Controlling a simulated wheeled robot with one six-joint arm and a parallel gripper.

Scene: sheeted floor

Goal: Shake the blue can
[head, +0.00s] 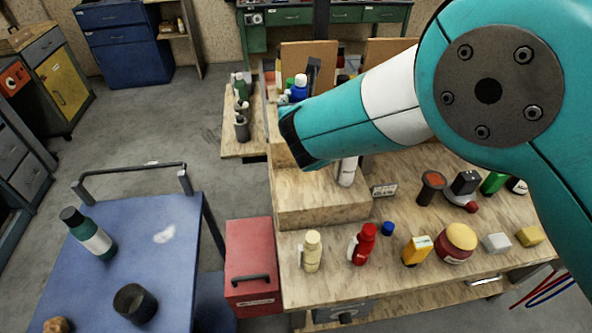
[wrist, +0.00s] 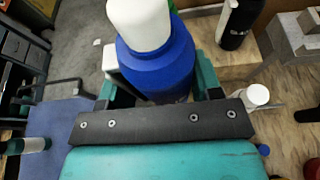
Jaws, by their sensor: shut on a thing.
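The blue can (wrist: 158,68) is a blue container with a white cap, seen large in the wrist view. It stands between the two teal fingers of my gripper (wrist: 162,88), which is shut on it. Its lower part is hidden behind the dark gripper plate. In the head view my gripper (head: 291,137) is over the wooden bench, its fingers largely hidden by my arm. A blue item shows just beyond it there, but I cannot tell whether it is the held can.
The wooden bench (head: 325,205) carries a cream bottle (head: 312,251), a red bottle (head: 363,244), a yellow container (head: 417,250) and several other items. A blue cart (head: 170,265) with a green bottle (head: 88,233) and dark cup (head: 135,303) stands left. A red toolbox (head: 250,255) sits between them.

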